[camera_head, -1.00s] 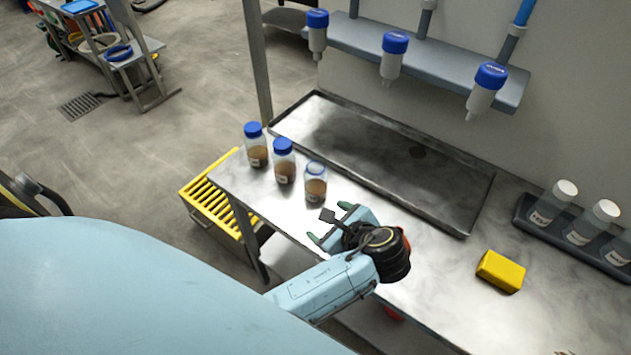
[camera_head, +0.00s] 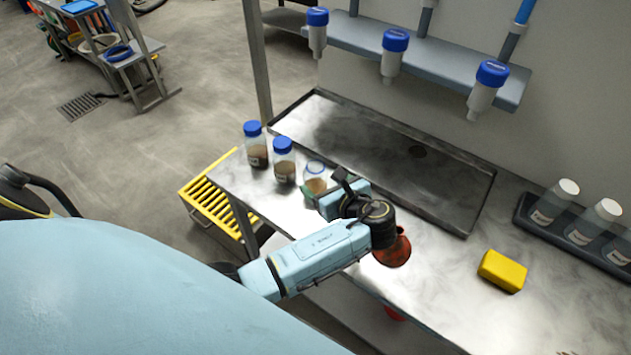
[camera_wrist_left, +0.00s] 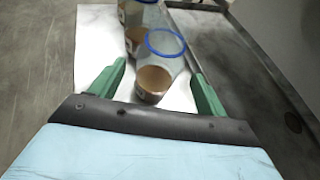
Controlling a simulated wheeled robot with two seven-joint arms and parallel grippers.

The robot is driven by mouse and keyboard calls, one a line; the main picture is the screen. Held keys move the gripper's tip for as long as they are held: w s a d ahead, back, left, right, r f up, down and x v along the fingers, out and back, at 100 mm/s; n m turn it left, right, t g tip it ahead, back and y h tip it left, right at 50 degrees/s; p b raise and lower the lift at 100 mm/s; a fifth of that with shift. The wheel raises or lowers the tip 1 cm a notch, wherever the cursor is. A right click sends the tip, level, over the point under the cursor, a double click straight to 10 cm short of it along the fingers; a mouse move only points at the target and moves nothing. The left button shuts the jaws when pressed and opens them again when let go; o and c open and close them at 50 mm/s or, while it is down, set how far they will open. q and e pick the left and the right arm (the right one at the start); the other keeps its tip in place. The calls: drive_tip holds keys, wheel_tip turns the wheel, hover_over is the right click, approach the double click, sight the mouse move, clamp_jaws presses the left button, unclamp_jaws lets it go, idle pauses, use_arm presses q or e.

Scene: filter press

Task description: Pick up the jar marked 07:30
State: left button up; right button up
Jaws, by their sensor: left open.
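Three clear jars with brown contents stand in a row at the left end of the steel bench: a far jar (camera_head: 256,147), a middle jar (camera_head: 284,162) and a near jar (camera_head: 315,171). The near jar has a blue rim and is partly hidden by my gripper. The jar labels are too small to read, so I cannot tell which is 07:30. My left gripper (camera_head: 322,190) is open at the near jar. In the left wrist view, the near jar (camera_wrist_left: 154,82) stands ahead, between the lines of the two green fingers. My right gripper is not in view.
A shallow steel sink tray (camera_head: 440,200) lies behind the jars. A yellow block (camera_head: 502,271) and a dark rack (camera_head: 590,258) with white-capped bottles are to the right. Blue-capped bottles hang from a wall shelf (camera_head: 440,68). A yellow slatted crate (camera_head: 213,200) is below left.

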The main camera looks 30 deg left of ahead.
sight(321, 183)
use_arm(q)
drive_tip(key=x, duration=0.4)
drive_tip(key=shift+a+f, duration=0.15)
drive_tip(key=shift+f, duration=0.1)
drive_tip(key=c, duration=1.2)
